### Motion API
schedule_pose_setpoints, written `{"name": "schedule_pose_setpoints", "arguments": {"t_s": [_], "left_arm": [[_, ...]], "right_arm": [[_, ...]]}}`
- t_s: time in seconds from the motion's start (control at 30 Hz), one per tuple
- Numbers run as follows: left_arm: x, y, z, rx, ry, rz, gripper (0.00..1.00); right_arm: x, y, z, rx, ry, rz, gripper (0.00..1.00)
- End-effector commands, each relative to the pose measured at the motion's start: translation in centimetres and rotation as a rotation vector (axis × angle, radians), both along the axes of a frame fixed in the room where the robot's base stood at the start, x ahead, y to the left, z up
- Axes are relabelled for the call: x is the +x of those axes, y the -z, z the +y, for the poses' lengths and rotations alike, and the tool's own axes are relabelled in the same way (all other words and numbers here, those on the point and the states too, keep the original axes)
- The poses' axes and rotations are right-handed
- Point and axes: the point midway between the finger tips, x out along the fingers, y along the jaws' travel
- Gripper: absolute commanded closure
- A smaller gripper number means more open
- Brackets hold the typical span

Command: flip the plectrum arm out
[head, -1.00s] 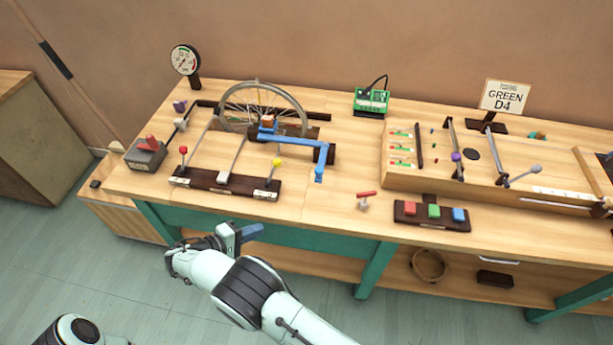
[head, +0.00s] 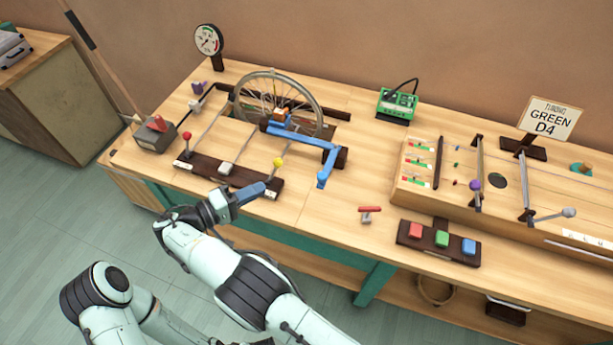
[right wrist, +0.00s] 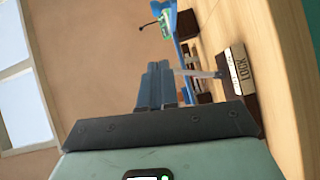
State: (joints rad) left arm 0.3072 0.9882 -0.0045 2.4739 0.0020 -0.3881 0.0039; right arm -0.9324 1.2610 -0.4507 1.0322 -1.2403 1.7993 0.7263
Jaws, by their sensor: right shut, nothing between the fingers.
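The blue arm (head: 325,148), which looks like the plectrum arm, reaches right from beside the spoked wheel (head: 278,100) and bends toward the front of the bench. A blue bar, likely the same arm, shows in the right wrist view (right wrist: 183,52). My right gripper (head: 262,187) is shut and empty, near the front edge of the dark lever board (head: 208,174), left of and nearer than the blue arm's end. Its closed fingers (right wrist: 158,68) point toward the bench in the right wrist view. They appear apart from the blue arm. My left gripper is out of view.
A yellow-knobbed lever (head: 278,163) stands just beyond the right gripper, and a red-knobbed one (head: 187,137) farther left. A block labelled LOCK (right wrist: 238,70) is right of the fingers. A small red-handled piece (head: 370,209) and button board (head: 438,242) lie to the right.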

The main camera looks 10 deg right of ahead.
Motion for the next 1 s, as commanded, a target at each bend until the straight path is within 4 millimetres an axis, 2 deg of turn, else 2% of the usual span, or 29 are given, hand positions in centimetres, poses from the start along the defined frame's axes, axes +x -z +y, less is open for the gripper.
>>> {"name": "schedule_pose_setpoints", "arguments": {"t_s": [0.17, 0.27, 0.7, 1.0], "left_arm": [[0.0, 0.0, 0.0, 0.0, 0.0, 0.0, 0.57], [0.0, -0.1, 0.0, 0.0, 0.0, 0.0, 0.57], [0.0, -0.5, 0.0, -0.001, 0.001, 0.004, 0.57], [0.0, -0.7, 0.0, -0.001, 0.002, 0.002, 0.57]], "right_arm": [[0.2, 0.0, -0.4, 0.001, 0.001, 0.001, 1.0], [0.5, 0.1, -1.5, -0.001, 0.002, 0.002, 1.0], [3.5, 1.0, -9.9, 0.0, 0.003, 0.004, 1.0], [2.0, 1.4, -12.6, 0.0, 0.001, 0.003, 1.0]]}}
